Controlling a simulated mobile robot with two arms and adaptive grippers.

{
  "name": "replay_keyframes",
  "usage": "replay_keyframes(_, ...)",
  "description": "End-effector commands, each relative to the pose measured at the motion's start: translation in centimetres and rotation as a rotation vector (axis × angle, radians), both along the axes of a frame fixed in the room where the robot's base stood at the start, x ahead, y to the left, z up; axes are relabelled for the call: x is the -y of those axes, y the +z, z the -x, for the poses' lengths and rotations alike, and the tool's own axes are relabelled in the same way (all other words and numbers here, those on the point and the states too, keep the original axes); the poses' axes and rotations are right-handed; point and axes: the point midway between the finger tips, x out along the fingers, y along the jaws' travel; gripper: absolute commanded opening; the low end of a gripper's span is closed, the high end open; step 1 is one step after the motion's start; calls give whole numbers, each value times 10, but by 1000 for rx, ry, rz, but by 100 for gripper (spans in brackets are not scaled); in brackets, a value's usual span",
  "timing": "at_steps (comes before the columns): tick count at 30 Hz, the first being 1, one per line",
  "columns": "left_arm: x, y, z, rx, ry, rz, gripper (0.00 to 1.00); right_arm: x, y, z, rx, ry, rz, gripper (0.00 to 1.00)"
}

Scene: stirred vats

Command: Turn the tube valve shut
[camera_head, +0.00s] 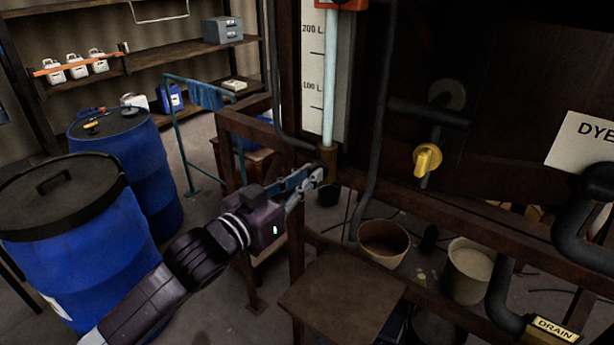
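The pale sight tube (330,80) runs upright in front of a white scale marked in litres. At its lower end is a small brass-brown fitting (328,160), the likely place of the tube valve; its handle is not clear. My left gripper (316,176) reaches in from the lower left, with its fingertips at or just below this fitting. The fingers are small and seen from the side, so I cannot tell whether they are open, or touching anything. A yellow valve handle (427,159) sits on a dark pipe farther right. My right gripper is not in view.
Dark upright pipes and brown frame beams (440,215) crowd the space right of my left gripper. Below are a wooden stand top (342,297) and buckets (384,243). Blue drums (75,250) stand at left. A "DRAIN" label (553,331) is at lower right.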

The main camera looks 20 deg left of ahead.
Motion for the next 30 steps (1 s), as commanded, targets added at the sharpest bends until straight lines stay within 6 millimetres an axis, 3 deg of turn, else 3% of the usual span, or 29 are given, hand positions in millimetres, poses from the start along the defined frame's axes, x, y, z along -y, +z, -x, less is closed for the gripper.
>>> replay_keyframes(14,0,0,0,16,0,-49,0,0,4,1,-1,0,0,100)
replay_keyframes(30,2,2,1,162,-1,-453,0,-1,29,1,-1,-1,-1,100)
